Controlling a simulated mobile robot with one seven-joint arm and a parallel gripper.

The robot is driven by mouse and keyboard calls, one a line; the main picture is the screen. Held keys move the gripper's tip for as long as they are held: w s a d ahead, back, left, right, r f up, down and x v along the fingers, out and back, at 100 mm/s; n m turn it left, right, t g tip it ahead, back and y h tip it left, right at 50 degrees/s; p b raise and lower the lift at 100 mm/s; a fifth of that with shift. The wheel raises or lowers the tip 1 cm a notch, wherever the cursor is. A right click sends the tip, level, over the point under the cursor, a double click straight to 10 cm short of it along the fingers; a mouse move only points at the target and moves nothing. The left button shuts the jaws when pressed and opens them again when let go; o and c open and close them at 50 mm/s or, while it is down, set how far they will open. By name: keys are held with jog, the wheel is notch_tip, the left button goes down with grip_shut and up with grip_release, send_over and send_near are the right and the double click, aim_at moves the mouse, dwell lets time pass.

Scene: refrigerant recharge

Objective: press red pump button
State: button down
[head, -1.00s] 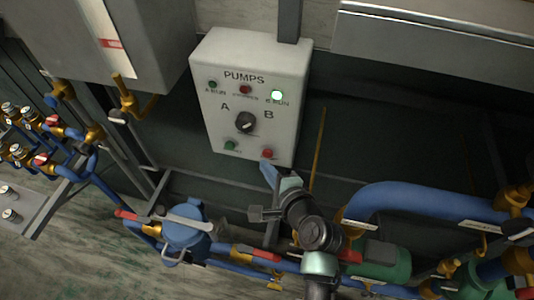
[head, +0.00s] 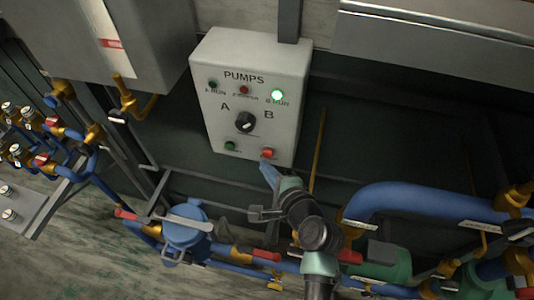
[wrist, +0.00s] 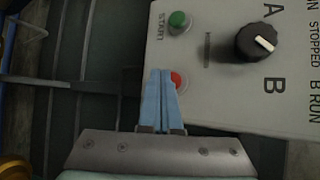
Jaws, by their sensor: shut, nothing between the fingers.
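The white pump box (head: 225,105) is on the wall in the head view, labelled PUMPS. Its red button (head: 267,153) is at the lower right of the face, and it also shows in the wrist view (wrist: 177,80), partly hidden behind my fingers. My gripper (head: 266,165) is shut and empty. Its blue fingertips are at the button's lower edge in the head view; in the wrist view my gripper (wrist: 162,73) overlaps the button's left part. I cannot tell whether they touch.
A green start button (wrist: 179,20) and a black selector knob (wrist: 257,42) are on the same face. The green B RUN lamp (head: 277,95) is lit. Blue pipes (head: 425,200) and a blue strainer-like vessel (head: 185,230) lie below the box.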

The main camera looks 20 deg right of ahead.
jog(key=shift+w, duration=0.1)
dwell(0.4)
jog(key=shift+w+d, duration=0.25)
jog(key=shift+w+d, duration=0.3)
jog(key=shift+w, duration=0.1)
dwell(0.8)
jog(key=shift+s+a, duration=0.1)
jog(key=shift+s+a+p, duration=0.35)
jog(key=shift+s+a, duration=0.1)
jog(key=shift+s, duration=0.2)
jog(key=s+a, duration=0.1)
jog(key=s+a+p, duration=0.1)
jog(key=s+p, duration=0.1)
jog(key=s, duration=0.1)
jog(key=shift+s+a, duration=0.1)
jog(key=shift+a, duration=0.3)
dwell(1.0)
